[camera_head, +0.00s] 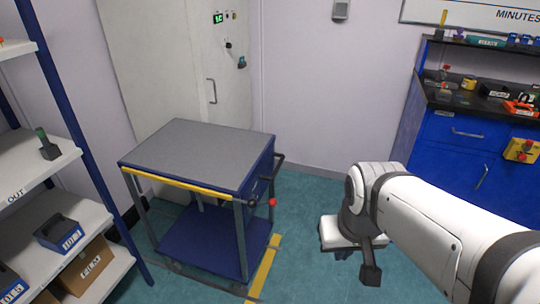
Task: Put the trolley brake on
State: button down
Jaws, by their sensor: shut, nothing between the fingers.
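The trolley (205,152) stands left of centre, with a grey top, blue sides, a yellow front edge and a blue lower shelf (205,247). A black push handle (279,160) sticks out at its right end. A small red knob (272,203) shows low beside that end, next to a dark part; it may be the brake lever, but its setting is too small to tell. My gripper (370,274) is shut and empty, pointing down over the floor to the right of the trolley, clear of it.
A shelf rack (75,150) with bins stands close on the left. A blue bench (465,150) with tools is at the right. A pale door (180,70) is behind the trolley.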

aim_at(272, 201)
jog(key=i, duration=1)
